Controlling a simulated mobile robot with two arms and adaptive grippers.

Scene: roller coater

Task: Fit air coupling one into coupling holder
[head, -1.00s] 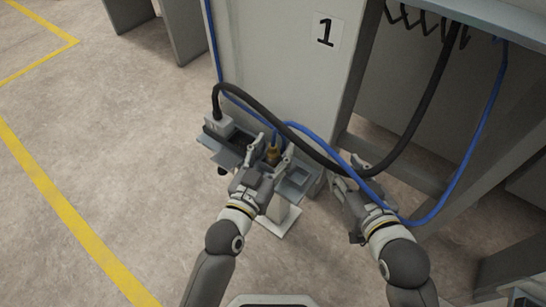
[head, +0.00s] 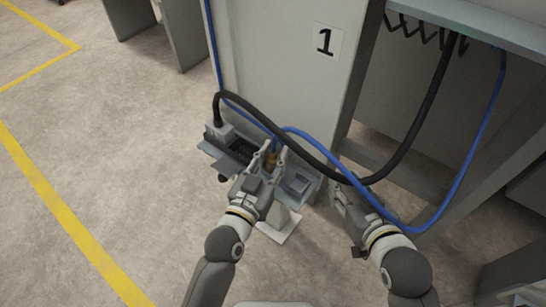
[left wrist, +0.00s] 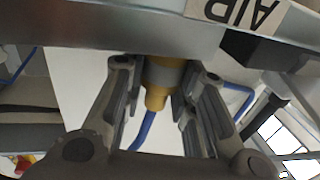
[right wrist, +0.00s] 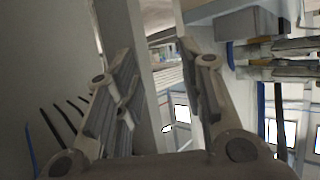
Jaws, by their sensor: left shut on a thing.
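Air coupling one is a brass-yellow fitting (head: 271,158) with a grey band and a blue hose, and it also shows in the left wrist view (left wrist: 158,88). My left gripper (head: 268,163) is shut on it, with a finger on each side (left wrist: 152,82). The coupling holder is the grey metal bracket (left wrist: 90,35) with an upside-down AIR label. The coupling's far end meets the holder's edge in the left wrist view; how deep it sits is hidden. My right gripper (head: 347,190) is open, with nothing between its fingers in the right wrist view (right wrist: 165,80).
A grey box with a black cable (head: 220,128) stands at the holder's left end. An open grey tray (head: 296,181) is on its right. The black cable and blue hose (head: 450,190) loop past my right gripper. The machine panel marked 1 (head: 290,60) stands behind.

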